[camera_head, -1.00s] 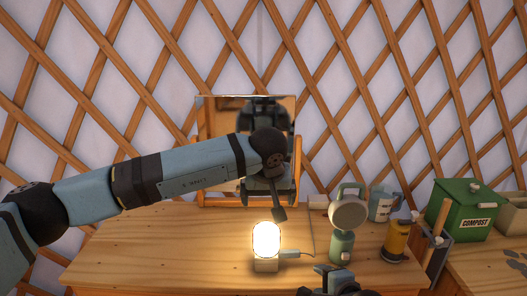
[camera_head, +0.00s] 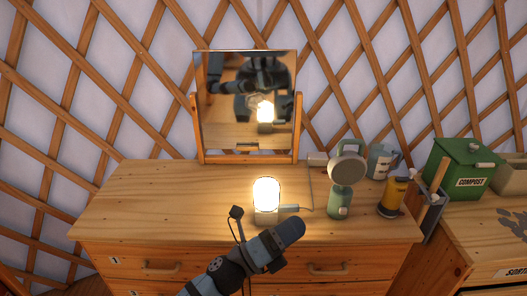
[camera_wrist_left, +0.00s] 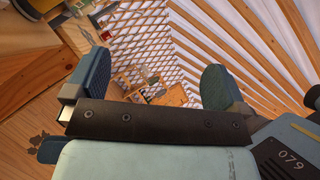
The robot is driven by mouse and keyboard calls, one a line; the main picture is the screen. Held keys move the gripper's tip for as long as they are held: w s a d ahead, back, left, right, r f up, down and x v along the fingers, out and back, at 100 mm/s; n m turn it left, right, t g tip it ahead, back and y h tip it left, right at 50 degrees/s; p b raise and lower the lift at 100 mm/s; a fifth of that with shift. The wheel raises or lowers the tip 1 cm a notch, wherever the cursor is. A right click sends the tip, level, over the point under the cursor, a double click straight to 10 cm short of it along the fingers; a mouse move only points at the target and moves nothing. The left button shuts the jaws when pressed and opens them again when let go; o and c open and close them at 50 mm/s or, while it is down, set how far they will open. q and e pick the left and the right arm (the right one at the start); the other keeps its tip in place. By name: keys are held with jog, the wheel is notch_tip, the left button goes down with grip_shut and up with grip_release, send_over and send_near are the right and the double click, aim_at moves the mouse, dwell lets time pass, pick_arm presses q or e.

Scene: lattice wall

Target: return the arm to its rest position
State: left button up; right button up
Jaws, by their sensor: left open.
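My left gripper (camera_head: 284,238) shows at the bottom middle of the head view, in front of the wooden dresser (camera_head: 140,200) and below the lit lamp. In the left wrist view my left gripper (camera_wrist_left: 155,84) has its two blue-grey fingers spread wide with nothing between them. Only the end of my left arm shows in the head view, and its lower part runs out of the bottom edge. My right gripper cannot be made out directly.
A glowing lamp (camera_head: 266,193) stands on the dresser, close behind the gripper. A framed mirror (camera_head: 222,125) stands at the back. A green-based round-headed device (camera_head: 342,190), a yellow canister (camera_head: 392,198) and a green compost box (camera_head: 458,173) are to the right. The dresser's left top is clear.

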pick_arm(q)
jog(key=s+a+f+n+t+y, duration=0.3)
jog(key=a+f+n+t+y, duration=0.5)
jog(key=a+f+n+y, duration=1.1)
jog(key=s+a+f+n+g+h, duration=0.1)
jog(key=s+a+f+n+g, duration=0.2)
jog(key=s+f+n, duration=0.35)
jog(key=s+a+f+n+g, duration=0.2)
jog(key=s+f+n+g, duration=0.15)
jog(key=s+n, duration=0.45)
pick_arm(e)
jog(key=s+d+f+n, duration=0.1)
jog(key=s+f+n, duration=0.4)
jog(key=s+n, duration=0.5)
pick_arm(q)
notch_tip(320, 180, up, 12)
jog(key=a+p, duration=0.1)
jog(key=p, duration=1.3)
jog(key=shift+s+a+f+n, duration=0.15)
jog(key=shift+a+f+n, duration=0.05)
jog(key=shift+a+n, duration=0.2)
pick_arm(e)
notch_tip(320, 180, up, 12)
jog(key=s+d+m, duration=0.1)
jog(key=s, duration=0.1)
jog(key=shift+s+m, duration=0.3)
pick_arm(q)
jog(key=shift+t, duration=0.25)
pick_arm(e)
jog(key=shift+r, duration=0.15)
